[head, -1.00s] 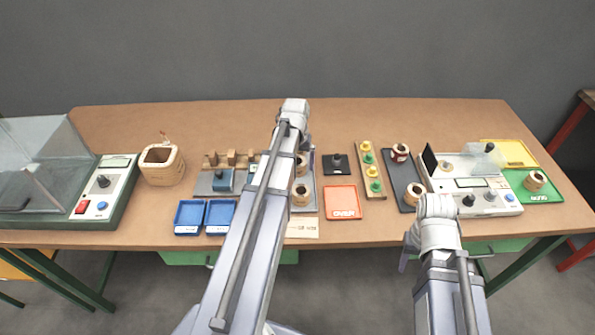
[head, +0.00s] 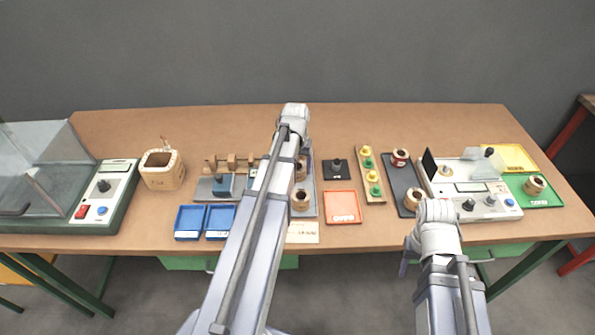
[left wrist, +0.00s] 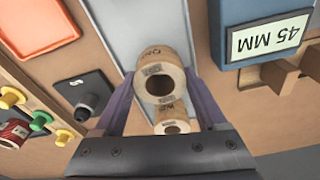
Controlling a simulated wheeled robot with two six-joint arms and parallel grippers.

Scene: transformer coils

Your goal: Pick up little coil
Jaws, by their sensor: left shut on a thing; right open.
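In the left wrist view, a tan coil (left wrist: 160,76) with a round dark hole stands between the fingertips of my left gripper (left wrist: 159,74), which is shut on it. A second, smaller-looking tan coil (left wrist: 172,127) shows just below it in that view. In the head view, two coils stand one behind the other right of my left arm, the nearer one (head: 301,200) and the farther one (head: 301,170), partly hidden. I cannot tell which of them is held. My left fingers are hidden there. My right gripper (head: 405,262) is open and empty by the table's front edge.
An orange tray (head: 342,207) and a black plate with a peg (head: 336,169) lie to the right of the coils. Blue trays (head: 190,222) and a blue block (head: 222,186) labelled 45 MM are to the left. Other coils stand on a dark board (head: 402,182).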

